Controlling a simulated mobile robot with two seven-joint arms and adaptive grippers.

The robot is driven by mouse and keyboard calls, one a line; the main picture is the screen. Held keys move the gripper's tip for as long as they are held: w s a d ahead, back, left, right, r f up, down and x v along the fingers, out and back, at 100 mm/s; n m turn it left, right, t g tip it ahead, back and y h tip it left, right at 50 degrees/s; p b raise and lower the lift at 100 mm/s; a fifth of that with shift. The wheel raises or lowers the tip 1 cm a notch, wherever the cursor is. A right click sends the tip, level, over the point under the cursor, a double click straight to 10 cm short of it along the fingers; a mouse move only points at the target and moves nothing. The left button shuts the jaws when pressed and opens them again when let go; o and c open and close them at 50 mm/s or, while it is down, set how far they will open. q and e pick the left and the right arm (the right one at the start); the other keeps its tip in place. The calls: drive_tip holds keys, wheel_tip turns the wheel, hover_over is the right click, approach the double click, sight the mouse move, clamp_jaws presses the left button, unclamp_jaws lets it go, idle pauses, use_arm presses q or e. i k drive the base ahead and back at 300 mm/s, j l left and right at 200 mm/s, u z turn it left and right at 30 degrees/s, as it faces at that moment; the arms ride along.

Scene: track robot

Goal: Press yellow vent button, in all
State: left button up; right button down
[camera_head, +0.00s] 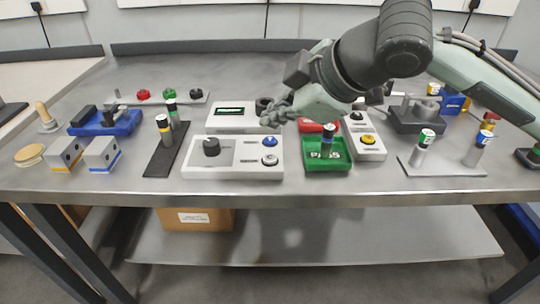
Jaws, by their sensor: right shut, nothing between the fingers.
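A yellow button (368,140) sits on the front part of a narrow white box (367,154), right of the green tray. A darker round part shows on the same box behind it. My right arm reaches in from the right, over the back of that box. My right gripper (271,116) is shut and empty, pointing left. In the picture it is well left of the yellow button, above the white control box, and apart from the button. No label for a vent can be read. My left gripper is not in view.
The white control box (200,172) has a black knob, a blue button (269,141) and a grey button. A green tray (327,166) holding a capped vial stands between the two boxes. Vials stand on a grey plate (440,168) at right. The bench front edge is clear.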

sight(367, 138)
drive_tip(key=k+l, duration=0.35)
drive_tip(key=l, duration=0.15)
drive_tip(key=k+l, duration=0.75)
drive_tip(key=l, duration=0.25)
